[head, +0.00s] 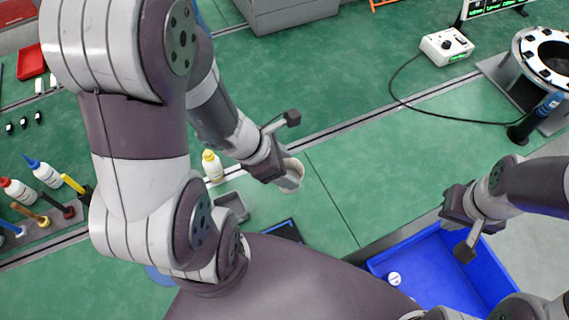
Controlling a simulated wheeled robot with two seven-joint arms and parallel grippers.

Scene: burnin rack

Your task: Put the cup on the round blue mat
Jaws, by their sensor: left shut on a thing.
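My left gripper (279,160) is shut on a light-coloured cup (294,178) with a brownish inside. The cup is tilted and its open end faces up toward the camera; the gripper hides part of it. A small piece of a round blue shape, which looks like the mat (159,275), shows at the lower left, mostly hidden behind my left arm. The cup is apart from it, to the upper right. My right gripper (463,228) is open and empty above the blue bin at the right.
A blue bin (490,272) with a small white item stands at the lower right. A yellow-capped bottle (212,166) and a grey tray (233,206) are near the cup. Several bottles and tools line the left. A cabled control box (446,46) sits at the back right. The green middle is clear.

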